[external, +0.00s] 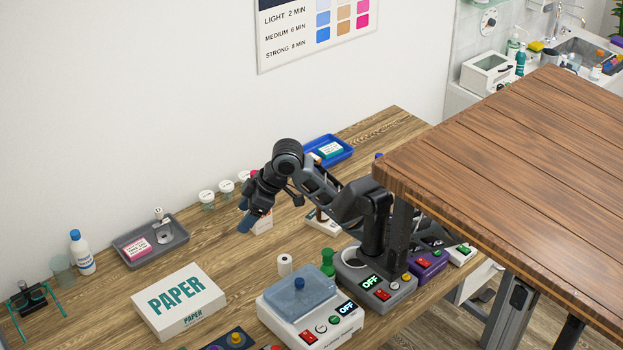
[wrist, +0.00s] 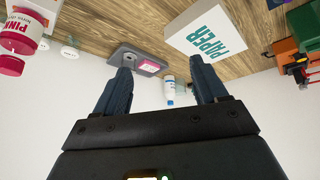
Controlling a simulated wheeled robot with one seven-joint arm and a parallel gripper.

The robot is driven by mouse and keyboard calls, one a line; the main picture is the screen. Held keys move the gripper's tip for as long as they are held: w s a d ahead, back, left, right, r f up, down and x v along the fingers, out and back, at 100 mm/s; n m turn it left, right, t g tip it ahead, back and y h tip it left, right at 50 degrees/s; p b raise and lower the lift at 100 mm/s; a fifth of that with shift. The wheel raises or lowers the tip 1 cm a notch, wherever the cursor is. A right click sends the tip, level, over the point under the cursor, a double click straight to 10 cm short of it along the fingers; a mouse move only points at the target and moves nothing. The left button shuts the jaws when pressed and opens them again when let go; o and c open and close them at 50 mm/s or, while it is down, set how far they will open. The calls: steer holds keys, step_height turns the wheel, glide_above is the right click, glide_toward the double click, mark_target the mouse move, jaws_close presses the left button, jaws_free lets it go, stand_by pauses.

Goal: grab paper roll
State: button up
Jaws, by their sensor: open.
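A small white paper roll (external: 285,264) stands upright on the wooden bench, behind the machine with the blue-grey lid and left of a green object. My gripper (external: 246,224) is above the bench, up and to the left of the roll in the external view, and apart from it. In the wrist view my gripper (wrist: 161,72) shows two blue fingers spread wide with nothing held between them. I cannot make out the roll in the wrist view.
A white PAPER box (external: 180,302) lies left of the roll; it also shows in the wrist view (wrist: 190,33). The lidded machine (external: 312,312) stands close in front of the roll. A grey tray (external: 172,250) and white bottle (external: 82,255) are farther left. Bare bench lies between tray and roll.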

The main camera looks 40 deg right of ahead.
steer(key=s+f+n+g+b, duration=0.1)
steer(key=f+n, duration=0.1)
steer(key=n, duration=0.5)
steer(key=n+g+h+b, duration=0.1)
steer(key=n+g+h, duration=0.25)
steer(key=n, duration=0.45)
glide_above(285, 259)
steer(key=shift+h, duration=0.45)
steer(key=f, duration=0.8)
steer(key=shift+w+a+f, duration=0.2)
steer(key=shift+a+f, duration=0.1)
steer(key=shift+f, duration=0.05)
steer(key=shift+s+d+f+p, duration=0.15)
steer(key=shift+f+p, duration=0.15)
steer(key=shift+f, duration=1.6)
steer(key=shift+s+d+f+p, duration=0.1)
steer(key=shift+f+p, duration=0.15)
steer(key=shift+f, duration=1.65)
steer(key=c, duration=1.1)
steer(key=shift+c, duration=0.2)
